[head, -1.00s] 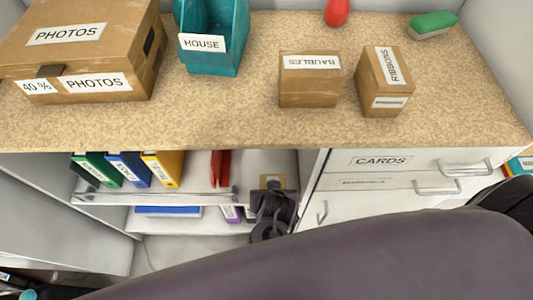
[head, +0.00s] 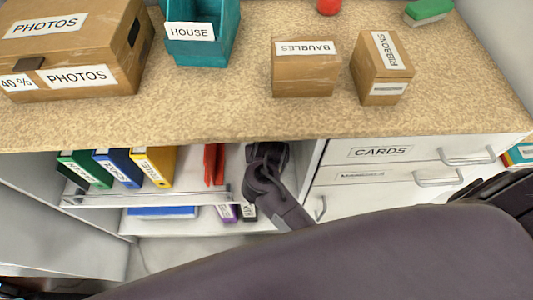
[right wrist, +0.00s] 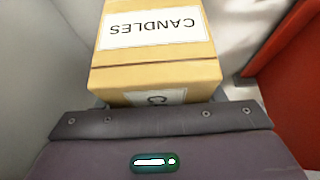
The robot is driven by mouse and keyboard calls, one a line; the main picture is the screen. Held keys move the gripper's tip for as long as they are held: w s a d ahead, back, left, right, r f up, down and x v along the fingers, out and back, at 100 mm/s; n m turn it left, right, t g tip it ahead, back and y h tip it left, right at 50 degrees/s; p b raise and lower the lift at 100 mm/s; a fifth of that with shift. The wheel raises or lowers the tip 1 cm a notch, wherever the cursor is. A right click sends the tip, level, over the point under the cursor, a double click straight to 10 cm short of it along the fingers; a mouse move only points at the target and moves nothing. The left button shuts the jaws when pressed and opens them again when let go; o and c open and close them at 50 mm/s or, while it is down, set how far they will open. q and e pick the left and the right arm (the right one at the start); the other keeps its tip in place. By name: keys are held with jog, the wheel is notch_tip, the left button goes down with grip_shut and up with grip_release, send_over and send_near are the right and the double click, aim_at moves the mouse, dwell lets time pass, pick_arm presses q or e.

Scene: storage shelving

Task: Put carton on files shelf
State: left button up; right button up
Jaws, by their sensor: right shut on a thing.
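A tan carton (right wrist: 155,72) labelled CANDLES fills the middle of the right wrist view, its label upside down there. My right gripper is shut on it; in the head view the gripper (head: 262,160) is inside the files shelf (head: 140,197), to the right of the red file (head: 213,163). The carton is hidden from the head view by the gripper and the worktop edge. I cannot tell whether it touches the shelf board. My left gripper is not in view.
Green (head: 85,168), blue (head: 118,167) and yellow (head: 154,165) files stand left on the shelf. A red file (right wrist: 292,60) is close right of the carton, and a grey wall (right wrist: 45,55) is on its left. Drawers (head: 390,175) stand right of the opening.

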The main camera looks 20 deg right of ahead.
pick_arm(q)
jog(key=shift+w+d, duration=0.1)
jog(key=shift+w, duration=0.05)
pick_arm(e)
jog(key=o, duration=1.4)
jog(key=shift+f, duration=0.1)
jog(key=shift+o, duration=0.2)
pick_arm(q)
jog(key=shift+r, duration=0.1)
pick_arm(e)
jog(key=shift+s+r, duration=0.1)
jog(key=shift+r, duration=0.25)
jog(key=p+v, duration=0.4)
jog(key=v, duration=0.3)
jog(key=shift+a, duration=0.1)
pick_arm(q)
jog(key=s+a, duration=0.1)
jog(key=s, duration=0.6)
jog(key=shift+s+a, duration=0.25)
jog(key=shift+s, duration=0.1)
